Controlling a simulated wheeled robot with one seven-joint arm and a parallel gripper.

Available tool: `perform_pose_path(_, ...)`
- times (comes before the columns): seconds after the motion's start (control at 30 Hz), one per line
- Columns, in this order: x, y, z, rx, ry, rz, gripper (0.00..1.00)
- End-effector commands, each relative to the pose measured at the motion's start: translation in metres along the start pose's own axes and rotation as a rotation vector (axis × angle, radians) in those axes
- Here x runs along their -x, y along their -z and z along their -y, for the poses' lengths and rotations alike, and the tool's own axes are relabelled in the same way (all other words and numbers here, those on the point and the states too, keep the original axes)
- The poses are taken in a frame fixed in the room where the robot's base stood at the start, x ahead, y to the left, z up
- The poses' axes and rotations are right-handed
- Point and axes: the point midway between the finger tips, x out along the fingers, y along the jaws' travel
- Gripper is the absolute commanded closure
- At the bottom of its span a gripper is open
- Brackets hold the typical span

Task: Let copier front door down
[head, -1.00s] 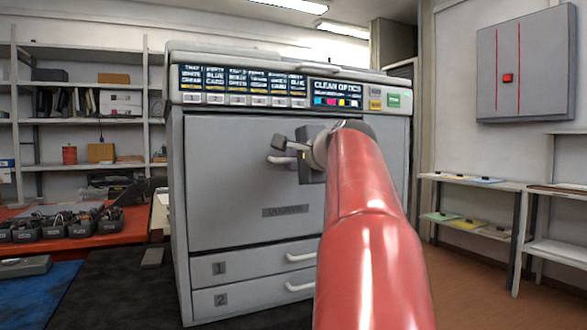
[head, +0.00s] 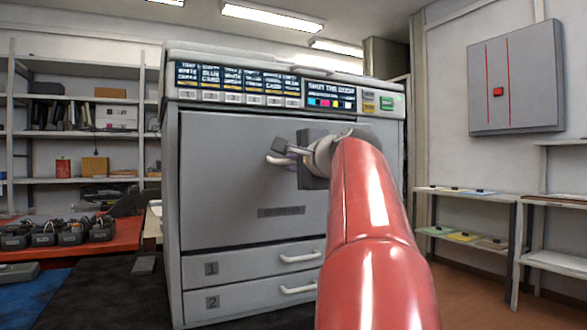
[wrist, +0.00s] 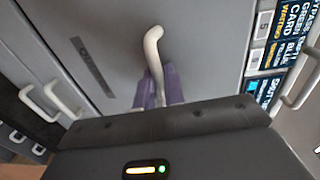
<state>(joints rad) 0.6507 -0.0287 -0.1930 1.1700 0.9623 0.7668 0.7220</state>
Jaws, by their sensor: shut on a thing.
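The copier (head: 172,230) stands ahead, with its grey front door (head: 225,175) still nearly upright; any gap at its top edge is too small to judge. The pale curved door handle (wrist: 153,42) shows in the wrist view between the purple fingers of my gripper (wrist: 160,88). The gripper is shut on this handle. In the head view my gripper (head: 284,157) is at the upper right part of the door, and my red arm hides the door's right side. The copier's display (head: 331,95) appears to read "shut the door".
Two drawers with white handles (head: 300,257) lie below the door. A red table (head: 110,243) with several dark cartridges (head: 72,232) is at left. Low shelves (head: 470,195) stand at right. A dark mat (head: 110,290) covers floor or surface at lower left.

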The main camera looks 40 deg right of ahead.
Motion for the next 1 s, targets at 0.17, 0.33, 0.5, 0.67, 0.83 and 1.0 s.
perform_pose_path(0.17,-0.004,-0.001,-0.006,-0.004,-0.014,0.008,1.0)
perform_pose_path(0.33,-0.001,-0.001,-0.012,-0.003,0.006,0.008,1.0)
perform_pose_path(0.5,0.006,-0.001,-0.017,-0.004,0.047,0.007,1.0)
perform_pose_path(0.67,0.013,-0.001,-0.019,-0.003,0.085,0.007,1.0)
perform_pose_path(0.83,0.017,-0.001,-0.018,-0.003,0.106,0.007,1.0)
perform_pose_path(1.0,0.017,-0.001,-0.016,-0.003,0.108,0.007,1.0)
